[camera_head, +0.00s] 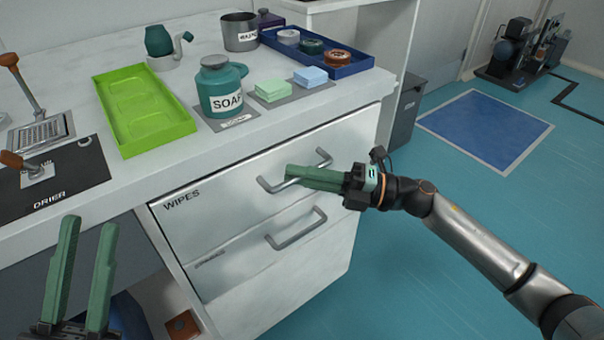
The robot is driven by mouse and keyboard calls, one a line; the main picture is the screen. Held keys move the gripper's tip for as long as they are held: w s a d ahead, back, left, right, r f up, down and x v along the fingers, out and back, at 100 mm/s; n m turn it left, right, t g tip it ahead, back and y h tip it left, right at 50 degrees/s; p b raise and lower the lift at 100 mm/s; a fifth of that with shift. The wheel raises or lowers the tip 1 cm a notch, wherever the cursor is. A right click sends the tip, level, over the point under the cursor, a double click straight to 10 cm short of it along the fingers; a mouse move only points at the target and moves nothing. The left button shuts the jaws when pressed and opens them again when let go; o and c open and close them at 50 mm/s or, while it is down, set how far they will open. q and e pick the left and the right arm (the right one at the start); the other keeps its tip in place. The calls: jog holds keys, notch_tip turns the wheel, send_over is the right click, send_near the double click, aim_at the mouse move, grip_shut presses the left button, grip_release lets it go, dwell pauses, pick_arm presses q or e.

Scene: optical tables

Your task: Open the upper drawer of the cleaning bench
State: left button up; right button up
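The cleaning bench (65,205) has a white upper drawer (225,205) marked WIPES, with a grey bar handle (268,186). The upper drawer looks closed, its front about level with the drawer below. My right gripper (296,174) reaches in from the right at the upper handle. Its green fingers lie close together across the middle of the bar and look shut on it, hiding part of it. My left gripper (85,225) is at the lower left, fingers pointing up, open and empty, apart from the bench drawers.
A lower drawer (240,262) has its own handle (297,232). On the bench top stand a soap bottle (220,88), a green tray (140,110), sponges (272,90) and a blue tray (345,68). A grey bin (405,115) stands right of the bench. The teal floor (440,270) in front is clear.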

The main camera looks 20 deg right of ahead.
grip_shut()
dwell(1.1)
